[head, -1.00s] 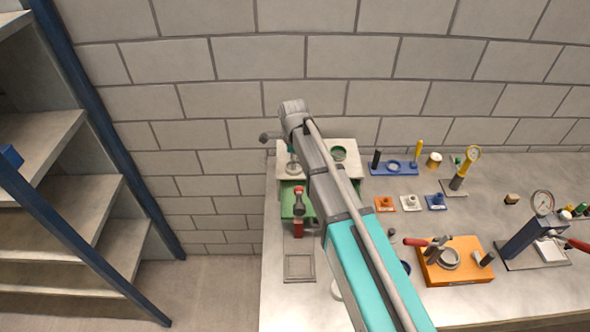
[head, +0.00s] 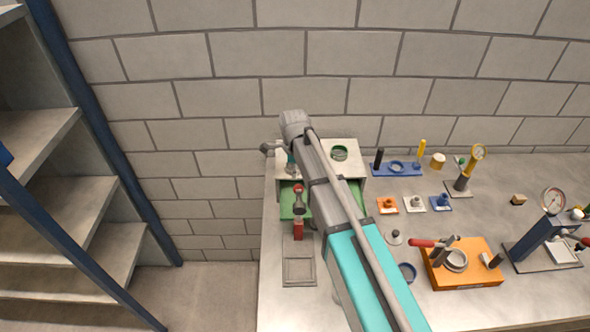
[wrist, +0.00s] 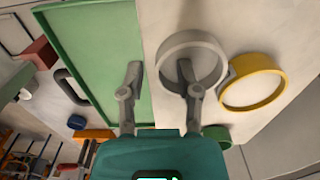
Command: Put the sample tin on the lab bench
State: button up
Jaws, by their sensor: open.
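My gripper (wrist: 158,72) points down over the small cabinet and is open and empty. In the wrist view, its right finger overlaps a round grey open tin (wrist: 163,60), and its left finger is over the green drawer (wrist: 105,40). I cannot tell whether the finger is inside the tin or above it. A yellow-rimmed round tin (wrist: 283,88) stands beside the grey one, and a green ring-shaped one (wrist: 222,143) is partly hidden by my gripper. A green-rimmed one (head: 339,153) shows on the cabinet top. No label shows which is the sample tin. The lab bench (head: 335,295) lies below.
The cabinet (head: 352,172) stands at the bench's back left, its green drawer pulled out. A red-and-grey device (head: 298,228) stands in front. An orange block (head: 470,275), a blue rack (head: 397,169) and gauges occupy the right. Metal shelves (head: 55,215) stand left.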

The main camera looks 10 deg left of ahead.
dwell(0.3)
grip_shut()
dwell(0.3)
jog(key=shift+r, duration=0.15)
notch_tip(320, 180, up, 3)
jog(key=p, duration=0.3)
jog(key=s+d+r+p, duration=0.1)
jog(key=s+r+p, duration=0.2)
jog(key=s, duration=0.1)
jog(key=s+d+r+p, duration=0.2)
jog(key=s+r+p, duration=0.1)
jog(key=s, duration=0.1)
jog(key=s+d+r+p, duration=0.2)
jog(key=s+r+p, duration=0.1)
jog(key=s+p, duration=0.1)
jog(key=shift+s+d+r, duration=0.1)
jog(key=shift+s+r, duration=0.25)
jog(key=shift+s, duration=0.2)
